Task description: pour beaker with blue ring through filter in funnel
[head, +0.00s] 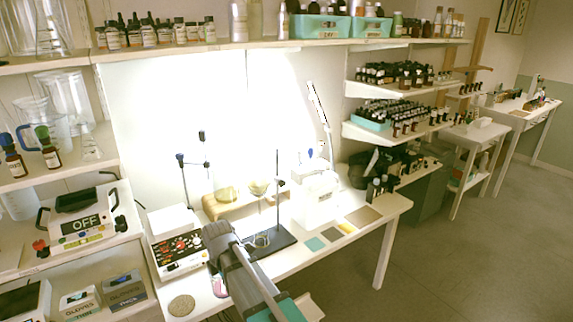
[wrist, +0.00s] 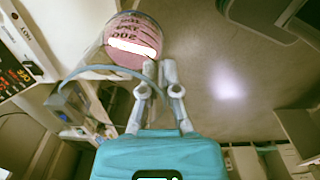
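A clear beaker with a blue ring (wrist: 85,72) and pink contents (wrist: 132,42) is at the upper left of the wrist view. My gripper (wrist: 159,68) has its fingertips close together at the beaker's near side, seemingly pinching its wall; the contact itself is hard to see. In the head view a small pink patch (head: 220,286) shows beside my arm, which hides most of that spot. A glass funnel (head: 259,187) hangs on the stand (head: 277,195); the filter in it is too small to make out. A clear glass vessel (head: 262,240) stands beneath on the black base.
A round cork-like disc (head: 181,305) lies at the front. Flat coloured squares (head: 316,243) lie on the right of the table.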

